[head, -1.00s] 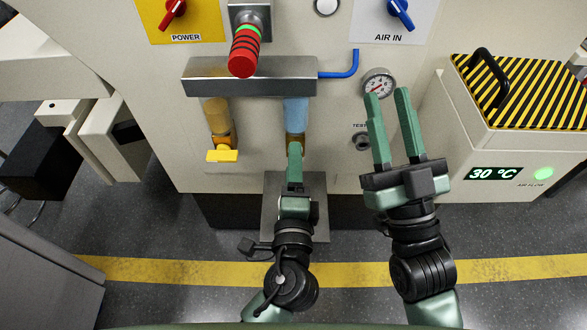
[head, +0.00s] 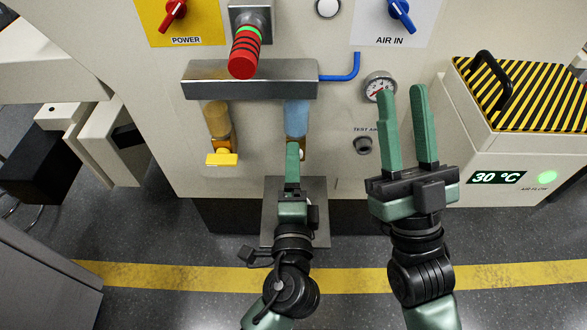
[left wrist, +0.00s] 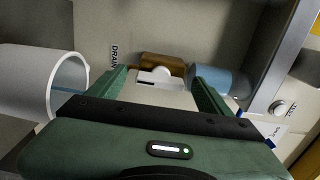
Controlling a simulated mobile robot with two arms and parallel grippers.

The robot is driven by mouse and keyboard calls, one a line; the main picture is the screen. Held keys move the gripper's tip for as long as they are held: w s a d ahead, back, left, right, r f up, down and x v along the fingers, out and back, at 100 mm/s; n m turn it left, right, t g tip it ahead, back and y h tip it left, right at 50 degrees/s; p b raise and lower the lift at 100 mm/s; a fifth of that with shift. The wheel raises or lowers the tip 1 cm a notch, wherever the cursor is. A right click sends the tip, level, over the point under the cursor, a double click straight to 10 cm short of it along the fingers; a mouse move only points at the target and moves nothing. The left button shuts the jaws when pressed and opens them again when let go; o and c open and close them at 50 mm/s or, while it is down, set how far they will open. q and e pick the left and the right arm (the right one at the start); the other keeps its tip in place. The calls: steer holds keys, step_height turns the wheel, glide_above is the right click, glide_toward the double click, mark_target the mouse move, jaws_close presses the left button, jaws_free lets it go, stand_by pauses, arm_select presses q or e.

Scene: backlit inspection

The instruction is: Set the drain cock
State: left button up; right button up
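The drain cock, with a white handle (left wrist: 160,76) on a brass body (left wrist: 162,61), shows in the left wrist view beside a DRAIN label. It sits under the blue bowl (head: 296,117); in the head view my left gripper mostly hides it. My left gripper (head: 292,145) is at the cock. In the left wrist view its fingers (left wrist: 158,80) are open, one on each side of the handle, with a gap visible on both sides. My right gripper (head: 402,90) is open and empty in front of the pressure gauge (head: 380,86).
A yellow-handled valve (head: 221,159) hangs under the amber bowl (head: 217,120) to the left. A metal bar (head: 250,79) and red-black beacon (head: 244,52) are above. A white hollow cylinder (left wrist: 45,80) is beside my left gripper. A striped-top box (head: 525,140) stands right.

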arm_select(q)
steer(key=s, duration=0.7)
steer(key=shift+s, duration=0.4)
arm_select(e)
steer(key=shift+w+f+g+h, duration=0.4)
steer(key=shift+w+f, duration=0.15)
steer(key=shift+w, duration=0.05)
steer(key=shift+s, duration=0.15)
